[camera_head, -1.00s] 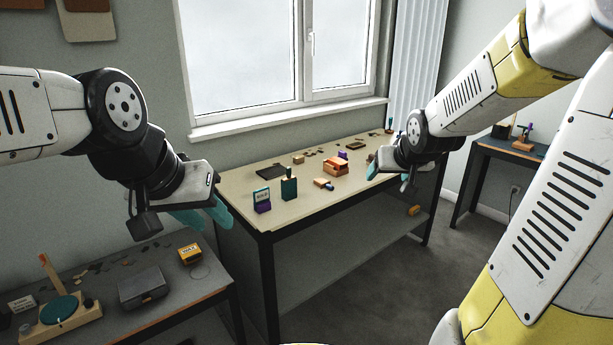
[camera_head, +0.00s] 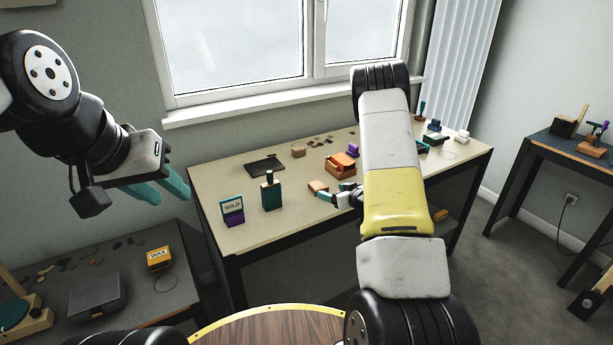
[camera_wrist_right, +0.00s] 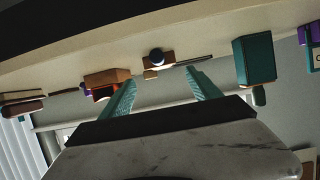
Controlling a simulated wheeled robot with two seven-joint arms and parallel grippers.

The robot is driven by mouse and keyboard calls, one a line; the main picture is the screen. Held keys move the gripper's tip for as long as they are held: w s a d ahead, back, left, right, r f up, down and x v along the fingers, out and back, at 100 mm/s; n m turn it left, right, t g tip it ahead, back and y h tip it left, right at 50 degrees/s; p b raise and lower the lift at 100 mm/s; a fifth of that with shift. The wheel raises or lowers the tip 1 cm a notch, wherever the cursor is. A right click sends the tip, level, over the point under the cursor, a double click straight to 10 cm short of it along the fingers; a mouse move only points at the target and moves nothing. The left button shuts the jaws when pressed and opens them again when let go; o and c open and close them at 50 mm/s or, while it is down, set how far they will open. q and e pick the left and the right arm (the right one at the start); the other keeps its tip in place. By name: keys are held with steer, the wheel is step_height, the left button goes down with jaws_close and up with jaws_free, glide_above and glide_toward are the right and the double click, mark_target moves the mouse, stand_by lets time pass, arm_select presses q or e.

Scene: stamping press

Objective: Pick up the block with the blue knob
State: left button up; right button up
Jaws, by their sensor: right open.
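The block with the blue knob (camera_wrist_right: 158,60) is a small wooden block with a dark round knob, seen in the right wrist view just beyond my fingertips. In the head view the wooden block (camera_head: 318,187) lies on the beige table, and its knob is hard to make out. My right gripper (camera_head: 335,196) is open and empty, low over the table close to the block. In the wrist view my right gripper's teal fingers (camera_wrist_right: 162,78) are spread, with the block ahead of the gap. My left gripper (camera_head: 170,196) is open and empty, at the left, away from the block.
An orange-brown box (camera_head: 341,164) stands behind the block. A dark tray (camera_head: 264,165) lies further back. The beige table front (camera_head: 290,222) is clear.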

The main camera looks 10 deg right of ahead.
mark_target(322, 189)
steer(key=x, duration=0.7)
steer(key=shift+f, duration=0.35)
steer(key=c, duration=1.2)
steer(key=shift+r, duration=0.15)
